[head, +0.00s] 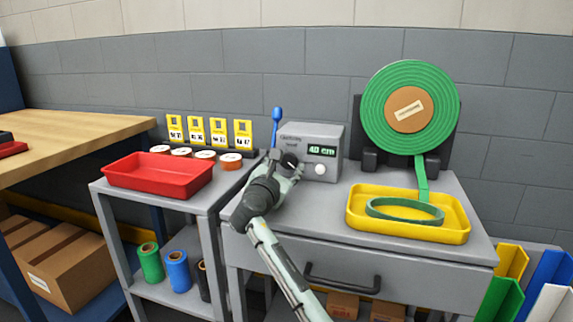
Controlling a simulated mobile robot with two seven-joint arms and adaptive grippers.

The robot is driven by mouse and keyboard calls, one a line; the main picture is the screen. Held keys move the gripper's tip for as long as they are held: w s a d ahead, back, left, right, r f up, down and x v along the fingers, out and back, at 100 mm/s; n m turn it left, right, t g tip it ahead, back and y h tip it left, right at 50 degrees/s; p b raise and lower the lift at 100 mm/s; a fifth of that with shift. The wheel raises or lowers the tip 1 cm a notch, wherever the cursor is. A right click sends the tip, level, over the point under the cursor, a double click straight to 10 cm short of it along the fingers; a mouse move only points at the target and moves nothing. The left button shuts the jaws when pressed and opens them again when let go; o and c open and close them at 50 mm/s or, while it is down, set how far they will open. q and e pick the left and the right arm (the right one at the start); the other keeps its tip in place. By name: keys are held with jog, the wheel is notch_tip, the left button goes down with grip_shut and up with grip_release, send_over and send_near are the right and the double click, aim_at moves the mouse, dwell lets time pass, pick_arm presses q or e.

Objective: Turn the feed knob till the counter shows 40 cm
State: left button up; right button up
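The feed unit (328,137) is a grey box at the back of the grey cabinet. Its small display (321,150) reads 40 cm in green. The dark feed knob (289,160) is on the left of its front face, partly covered by my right gripper. My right gripper (287,164) is at the knob, with one finger on each side of it. I cannot tell whether the fingers press on the knob or stand just clear. A green strip (422,178) hangs from the green roll (371,108) into the yellow tray (457,235). My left gripper is not in view.
A white button (320,170) sits below the display, close to my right gripper. A blue-tipped lever (277,115) stands behind the gripper. A red tray (128,179), several small rolls and yellow labels (243,133) are on the left stand. A wooden bench (65,142) is far left.

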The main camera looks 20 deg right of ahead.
jog(key=shift+o, duration=1)
jog(key=v, duration=0.7)
jog(key=shift+s+a, duration=0.15)
jog(key=shift+s, duration=0.1)
